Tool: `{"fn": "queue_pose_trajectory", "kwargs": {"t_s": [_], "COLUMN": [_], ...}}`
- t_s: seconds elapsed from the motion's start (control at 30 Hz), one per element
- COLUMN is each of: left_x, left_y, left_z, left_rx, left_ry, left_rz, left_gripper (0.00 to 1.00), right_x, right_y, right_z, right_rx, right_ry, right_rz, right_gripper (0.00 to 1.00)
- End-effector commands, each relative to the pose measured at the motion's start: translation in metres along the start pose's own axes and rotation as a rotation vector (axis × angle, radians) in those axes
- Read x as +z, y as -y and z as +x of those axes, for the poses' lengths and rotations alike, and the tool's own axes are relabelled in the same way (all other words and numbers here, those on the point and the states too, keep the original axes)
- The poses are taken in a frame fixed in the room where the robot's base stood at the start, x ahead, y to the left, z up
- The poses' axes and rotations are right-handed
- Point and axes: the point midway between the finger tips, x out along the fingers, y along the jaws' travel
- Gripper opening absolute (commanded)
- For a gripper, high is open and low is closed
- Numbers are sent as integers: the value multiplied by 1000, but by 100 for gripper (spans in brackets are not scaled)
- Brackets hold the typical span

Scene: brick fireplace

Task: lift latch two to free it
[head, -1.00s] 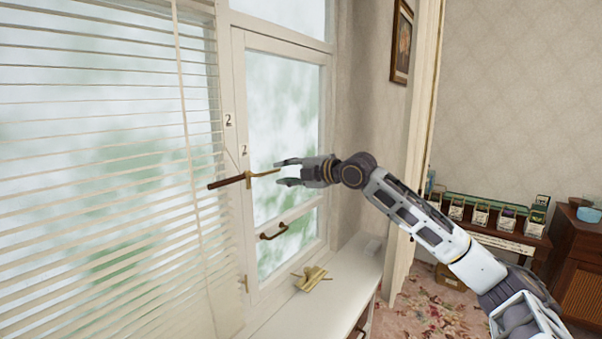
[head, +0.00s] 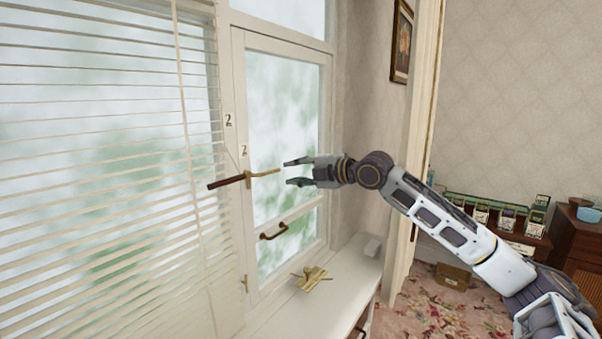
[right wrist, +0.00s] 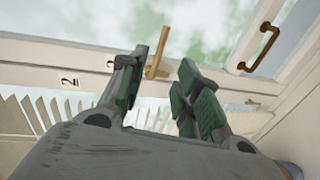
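Latch two (head: 247,178) sits on the window frame below the labels marked 2 (head: 244,151). It has a brass arm reaching right across the pane and a dark brown bar reaching left toward the blinds. My right gripper (head: 287,173) is open and empty, just right of the brass arm's tip, with a small gap. In the right wrist view the brass latch (right wrist: 157,58) shows beyond and between the two spread fingers (right wrist: 160,85). My left gripper is not in view.
A brass handle (head: 273,231) is on the lower sash. A loose brass piece (head: 312,279) lies on the white sill (head: 345,290). Blinds (head: 90,170) cover the left window. A shelf with small boxes (head: 480,214) stands at the right.

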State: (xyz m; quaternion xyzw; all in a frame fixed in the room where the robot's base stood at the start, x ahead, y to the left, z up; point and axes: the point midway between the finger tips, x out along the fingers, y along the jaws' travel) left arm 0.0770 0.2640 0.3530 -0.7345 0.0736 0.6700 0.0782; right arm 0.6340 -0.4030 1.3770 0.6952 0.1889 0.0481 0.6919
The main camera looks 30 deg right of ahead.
Motion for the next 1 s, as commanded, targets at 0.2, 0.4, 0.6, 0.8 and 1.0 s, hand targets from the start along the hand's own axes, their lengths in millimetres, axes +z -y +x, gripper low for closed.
{"fn": "queue_pose_trajectory", "kwargs": {"t_s": [0.2,0.4,0.6,0.8,1.0], "left_x": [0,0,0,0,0], "left_y": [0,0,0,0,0], "left_z": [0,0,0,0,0], "left_rx": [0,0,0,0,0], "left_ry": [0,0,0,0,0], "left_rz": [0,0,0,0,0], "left_gripper": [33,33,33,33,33], "right_x": [0,-1,-1,-1,-1], "right_y": [1,0,0,0,0], "right_z": [-6,-11,-14,-14,-14], "right_rx": [-2,-2,-1,-2,-1], "right_ry": [1,-1,-1,-1,0], "right_rz": [-1,-2,-4,-4,-3], "right_gripper": [33,33,33,33,33]}}
